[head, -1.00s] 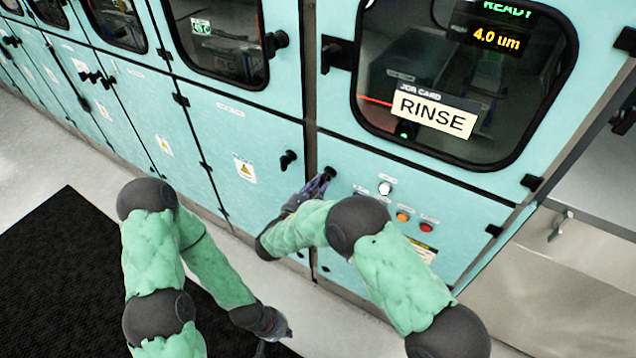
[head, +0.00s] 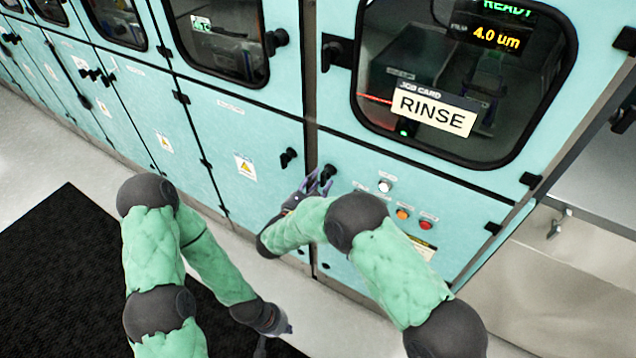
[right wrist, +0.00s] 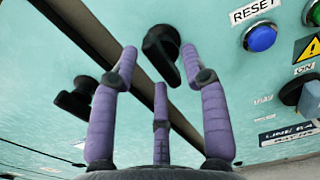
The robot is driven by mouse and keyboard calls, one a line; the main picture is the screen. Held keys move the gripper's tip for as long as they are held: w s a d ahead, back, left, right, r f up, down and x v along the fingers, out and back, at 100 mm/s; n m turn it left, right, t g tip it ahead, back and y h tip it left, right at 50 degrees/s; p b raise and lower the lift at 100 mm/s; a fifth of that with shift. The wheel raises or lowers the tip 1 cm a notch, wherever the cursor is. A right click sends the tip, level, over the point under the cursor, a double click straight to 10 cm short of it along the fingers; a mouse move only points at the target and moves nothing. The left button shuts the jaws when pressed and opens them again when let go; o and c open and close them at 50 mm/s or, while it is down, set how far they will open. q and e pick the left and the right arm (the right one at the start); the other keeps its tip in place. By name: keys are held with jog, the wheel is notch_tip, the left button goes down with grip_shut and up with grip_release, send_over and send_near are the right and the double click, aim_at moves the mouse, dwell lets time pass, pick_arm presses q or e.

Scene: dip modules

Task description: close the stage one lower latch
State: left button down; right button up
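A black lower latch handle (head: 327,172) sits on the right-hand teal panel, close to the seam; it also shows in the right wrist view (right wrist: 162,52). My right gripper (head: 313,183) is in front of it, its purple fingers (right wrist: 159,50) spread on either side of the handle in the wrist view, with no clear grip on it. A second black latch handle (head: 288,157) is on the left-hand panel across the seam, and left of the fingers in the wrist view (right wrist: 78,98). My left gripper (head: 277,322) hangs low over the floor; its fingers are too unclear to read.
Right of the latch are a white-looking button (head: 385,187), an orange button (head: 403,214) and a red button (head: 426,225). In the wrist view, a blue reset button (right wrist: 260,37) is right of the fingers. A RINSE card (head: 434,115) is on the window above. A black mat (head: 60,270) covers the floor.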

jog(key=shift+r, duration=0.1)
notch_tip(320, 180, up, 10)
dwell(0.6)
dwell(0.4)
